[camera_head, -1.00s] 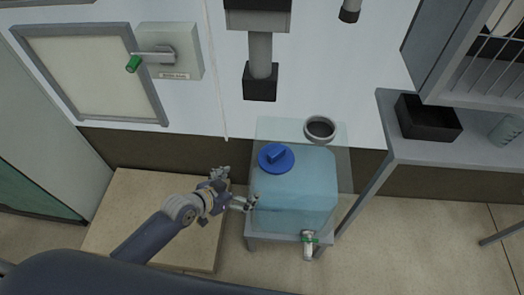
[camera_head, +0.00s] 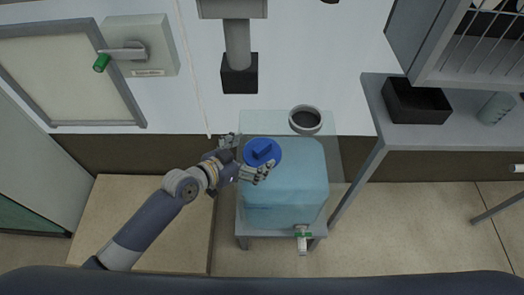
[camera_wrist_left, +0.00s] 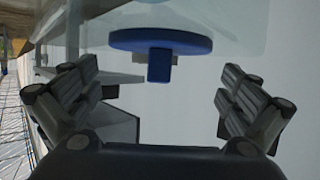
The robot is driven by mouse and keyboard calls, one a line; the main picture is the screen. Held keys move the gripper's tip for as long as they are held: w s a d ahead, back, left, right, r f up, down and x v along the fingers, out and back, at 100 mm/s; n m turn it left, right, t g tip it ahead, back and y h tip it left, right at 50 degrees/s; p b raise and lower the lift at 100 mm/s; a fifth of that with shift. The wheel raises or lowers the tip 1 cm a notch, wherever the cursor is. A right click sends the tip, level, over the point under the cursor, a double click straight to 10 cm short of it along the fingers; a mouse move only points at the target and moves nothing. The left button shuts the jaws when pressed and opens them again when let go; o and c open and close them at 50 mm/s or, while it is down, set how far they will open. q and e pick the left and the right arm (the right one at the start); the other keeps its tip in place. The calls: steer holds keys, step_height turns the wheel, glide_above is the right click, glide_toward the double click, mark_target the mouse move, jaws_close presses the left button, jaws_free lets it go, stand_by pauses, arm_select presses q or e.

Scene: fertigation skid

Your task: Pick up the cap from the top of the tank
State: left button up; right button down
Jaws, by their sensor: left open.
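The blue round cap (camera_head: 263,152) with a raised bar handle sits on top of the pale blue translucent tank (camera_head: 287,200). My left gripper (camera_head: 250,157) is open at the cap's left side, its two fingers spread apart and nothing held. In the left wrist view the cap (camera_wrist_left: 160,41) shows upper middle, with its bar handle toward the camera. There the open fingers of my left gripper (camera_wrist_left: 160,95) stand to either side, and the handle lies ahead between them, apart from both. Whether a finger touches the cap's rim cannot be told. My right gripper is not in view.
A dark ring-shaped opening (camera_head: 305,120) lies behind the cap. A black post end (camera_head: 239,76) hangs on the wall behind. A grey shelf with a black bin (camera_head: 415,101) stands to the right.

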mark_target(262, 149)
arm_select(q)
steer(key=x, duration=0.4)
steer(key=shift+f, duration=0.2)
steer(key=shift+s, duration=0.1)
steer(key=c, duration=0.7)
steer(key=shift+r, duration=0.1)
